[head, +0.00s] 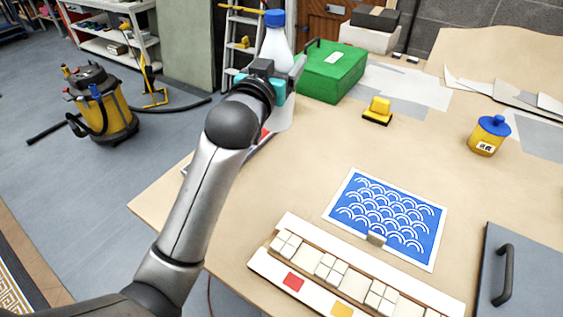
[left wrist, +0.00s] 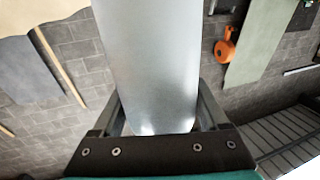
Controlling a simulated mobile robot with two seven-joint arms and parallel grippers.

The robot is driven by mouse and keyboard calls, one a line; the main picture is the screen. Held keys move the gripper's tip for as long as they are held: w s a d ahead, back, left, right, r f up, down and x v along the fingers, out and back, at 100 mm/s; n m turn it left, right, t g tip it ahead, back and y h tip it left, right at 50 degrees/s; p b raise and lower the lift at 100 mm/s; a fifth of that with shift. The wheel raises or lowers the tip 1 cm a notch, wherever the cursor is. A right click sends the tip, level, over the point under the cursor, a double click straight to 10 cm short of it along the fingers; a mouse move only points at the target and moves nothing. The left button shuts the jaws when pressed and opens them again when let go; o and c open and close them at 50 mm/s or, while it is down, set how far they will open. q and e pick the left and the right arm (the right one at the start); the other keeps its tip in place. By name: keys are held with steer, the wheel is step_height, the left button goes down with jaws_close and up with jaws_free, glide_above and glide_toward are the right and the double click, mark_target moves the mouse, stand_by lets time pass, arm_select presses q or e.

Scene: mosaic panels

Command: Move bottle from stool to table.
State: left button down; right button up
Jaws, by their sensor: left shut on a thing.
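A whitish bottle with a blue cap (head: 275,19) is upright at the far left part of the table (head: 160,203), beside the green box. My left gripper (head: 277,84) is shut around the bottle's body. The bottle's lower part (head: 284,115) shows below the gripper; whether its base touches the tabletop I cannot tell. In the left wrist view the bottle's pale body (left wrist: 150,60) stands between both fingers of my left gripper (left wrist: 160,112). I cannot make out the stool. My right gripper is not in view.
A green box (head: 332,73) stands just right of the bottle. A yellow block tool (head: 378,108), a yellow pot with blue lid (head: 489,135), a blue patterned panel (head: 388,218) and a tile rack (head: 330,268) occupy the table. The table's middle is clear. A ladder (head: 241,40) stands behind.

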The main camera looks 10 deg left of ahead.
arm_select(q)
step_height(320, 180, down, 19)
steer(key=b, duration=0.5)
steer(key=shift+s, duration=0.2)
steer(key=shift+f, duration=0.25)
jaws_free()
steer(key=shift+f, duration=0.1)
steer(key=s+a+p, duration=0.1)
steer(key=s, duration=1.1)
steer(key=shift+a+p, duration=0.25)
steer(key=shift+p, duration=0.05)
